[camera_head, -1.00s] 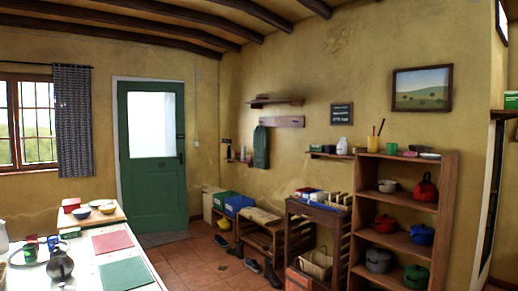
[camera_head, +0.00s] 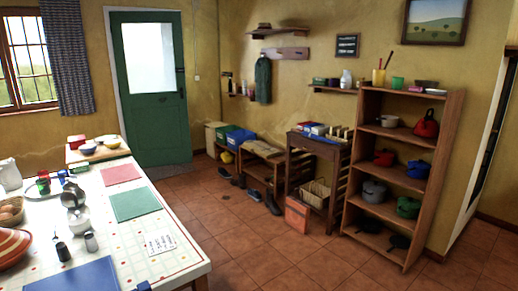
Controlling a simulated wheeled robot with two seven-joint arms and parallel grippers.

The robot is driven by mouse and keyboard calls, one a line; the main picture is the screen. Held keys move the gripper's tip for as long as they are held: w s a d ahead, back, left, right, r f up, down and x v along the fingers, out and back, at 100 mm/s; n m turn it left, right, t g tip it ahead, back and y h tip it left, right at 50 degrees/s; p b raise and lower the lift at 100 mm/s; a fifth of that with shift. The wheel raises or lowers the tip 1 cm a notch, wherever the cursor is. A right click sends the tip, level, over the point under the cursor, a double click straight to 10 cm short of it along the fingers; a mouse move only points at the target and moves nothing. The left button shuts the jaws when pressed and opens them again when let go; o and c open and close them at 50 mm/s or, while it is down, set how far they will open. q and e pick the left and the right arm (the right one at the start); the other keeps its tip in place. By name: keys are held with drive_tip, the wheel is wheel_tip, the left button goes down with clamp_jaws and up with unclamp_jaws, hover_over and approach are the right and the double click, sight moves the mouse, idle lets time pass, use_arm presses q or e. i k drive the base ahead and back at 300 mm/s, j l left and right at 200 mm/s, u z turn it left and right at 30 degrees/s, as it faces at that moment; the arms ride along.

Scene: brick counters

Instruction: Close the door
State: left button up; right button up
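A green door (camera_head: 158,128) with a frosted glass pane (camera_head: 149,57) stands in the back wall, left of the corner. It looks shut or nearly shut in its pale frame; I cannot tell whether it is latched. A dark handle (camera_head: 181,83) sits on its right side. Another doorway (camera_head: 487,145) with a dark edge shows at the far right; whether it has a door leaf I cannot tell. Neither of my grippers is in view.
A table (camera_head: 182,259) with a white patterned cloth, mats, pots and bowls fills the lower left. A wooden shelf (camera_head: 459,112) with pots and a low bench (camera_head: 263,151) line the right wall. The tiled floor (camera_head: 262,246) between is clear.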

sight(158, 128)
drive_tip(key=i+l+z, duration=0.3)
drive_tip(key=i, duration=0.15)
drive_tip(key=i+l+z, duration=0.25)
drive_tip(key=i, duration=0.45)
drive_tip(key=i+j+z, duration=0.1)
drive_tip(key=i+z, duration=0.15)
drive_tip(key=i, duration=0.45)
drive_tip(key=i+j+u, duration=0.1)
drive_tip(key=i+u, duration=0.65)
drive_tip(key=i+l+u, duration=0.25)
drive_tip(key=i+u, duration=0.15)
drive_tip(key=i+j+u, duration=0.1)
drive_tip(key=i+u, duration=0.25)
drive_tip(key=i, duration=0.6)
drive_tip(key=i+j+z, duration=0.25)
drive_tip(key=z, duration=0.15)
drive_tip(key=i+j+z, duration=0.95)
drive_tip(key=j+z, duration=0.3)
drive_tip(key=i+j+z, duration=0.1)
drive_tip(key=j+z, duration=0.3)
drive_tip(key=j, duration=0.6)
drive_tip(key=k+j+z, duration=0.1)
drive_tip(key=j+z, duration=0.3)
drive_tip(key=j, duration=0.6)
drive_tip(key=u, duration=0.3)
